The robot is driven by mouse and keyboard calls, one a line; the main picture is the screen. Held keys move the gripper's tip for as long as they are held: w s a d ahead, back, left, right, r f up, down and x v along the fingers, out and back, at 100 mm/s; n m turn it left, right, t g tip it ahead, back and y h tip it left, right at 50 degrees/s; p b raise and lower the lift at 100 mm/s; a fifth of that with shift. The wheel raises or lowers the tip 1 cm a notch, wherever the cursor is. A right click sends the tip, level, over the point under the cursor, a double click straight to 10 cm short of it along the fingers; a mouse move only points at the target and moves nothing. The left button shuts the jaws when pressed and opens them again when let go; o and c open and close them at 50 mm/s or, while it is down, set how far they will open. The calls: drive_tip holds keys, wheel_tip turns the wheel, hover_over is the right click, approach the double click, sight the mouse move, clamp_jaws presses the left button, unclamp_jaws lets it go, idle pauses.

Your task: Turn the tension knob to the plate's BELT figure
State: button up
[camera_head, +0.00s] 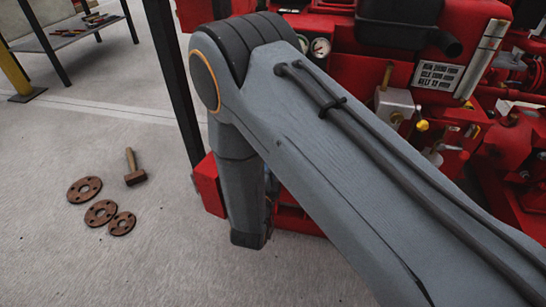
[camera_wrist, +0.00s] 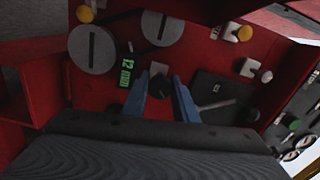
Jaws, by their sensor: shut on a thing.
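The plate (camera_head: 437,76) is white with dark lines of text on the red pumpset in the head view. Its bottom line seems to read BELT 12, in small print. In the wrist view a green readout (camera_wrist: 125,73) shows what looks like 12 mm, turned sideways. My gripper (camera_wrist: 163,78) has its blue fingers either side of a small grey piece, apparently the tension knob (camera_wrist: 158,68), and is shut on it. The fingers hide much of the knob. In the head view my arm hides the gripper.
Two slotted grey discs (camera_wrist: 92,48) (camera_wrist: 163,25) sit beside the knob. A dark panel with a lever (camera_wrist: 217,104) is at the right. Yellow knobs (camera_wrist: 244,33) stand nearby. A mallet (camera_head: 134,168) and rusty flanges (camera_head: 101,213) lie on open floor at left.

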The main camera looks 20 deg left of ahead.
idle(0.3)
drive_tip(key=o, duration=1.1)
drive_tip(key=shift+c, duration=0.2)
